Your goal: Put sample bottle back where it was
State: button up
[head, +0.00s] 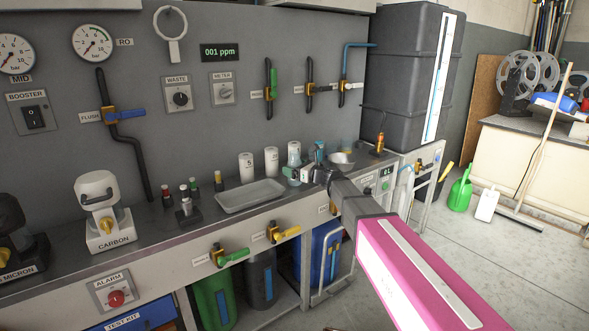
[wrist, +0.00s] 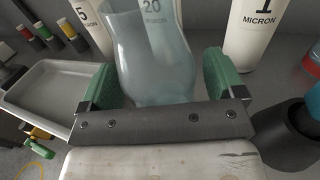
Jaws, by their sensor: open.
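The sample bottle (wrist: 150,65), a translucent bluish vessel with a narrowed waist, stands between the two green finger pads of my gripper (wrist: 165,82) in the wrist view. Small gaps seem to show between the pads and the bottle, so the gripper is open around it. Its top is cut off by the frame and its base is hidden behind the gripper. In the head view my gripper (head: 298,173) is low over the bench at the back, near the white filter cylinders; the bottle is hard to make out there.
White filter cylinders (head: 246,167) stand close behind; one labelled 1 micron (wrist: 252,35) is right of the bottle. A grey tray (head: 250,195) lies to the left, with small coloured-cap vials (head: 194,187) beyond. A black cup (wrist: 287,135) is close on the right.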

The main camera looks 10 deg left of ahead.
jog(key=shift+s+d+r, duration=0.1)
jog(key=shift+s+d, duration=0.05)
jog(key=v, duration=1.2)
jog(key=s+d+f+n+g+h, duration=0.2)
jog(key=s+d+f+n+h, duration=0.25)
jog(key=d+f+n, duration=0.35)
jog(key=s+d+f+n+g+h, duration=0.2)
jog(key=s+d+f+n+h, duration=0.25)
jog(key=d+f, duration=0.4)
jog(key=s+d+f+n+g+h, duration=0.1)
jog(key=s+d+f+n+h, duration=0.2)
jog(key=s+d+f+n, duration=0.2)
jog(key=s+d+f+n+g+h, duration=0.1)
jog(key=s+d+f+n+h, duration=0.3)
jog(key=d, duration=0.7)
jog(key=shift+s+d+f+n+g+h, duration=0.3)
jog(key=shift+s+f+n+g, duration=0.15)
jog(key=shift+s, duration=0.55)
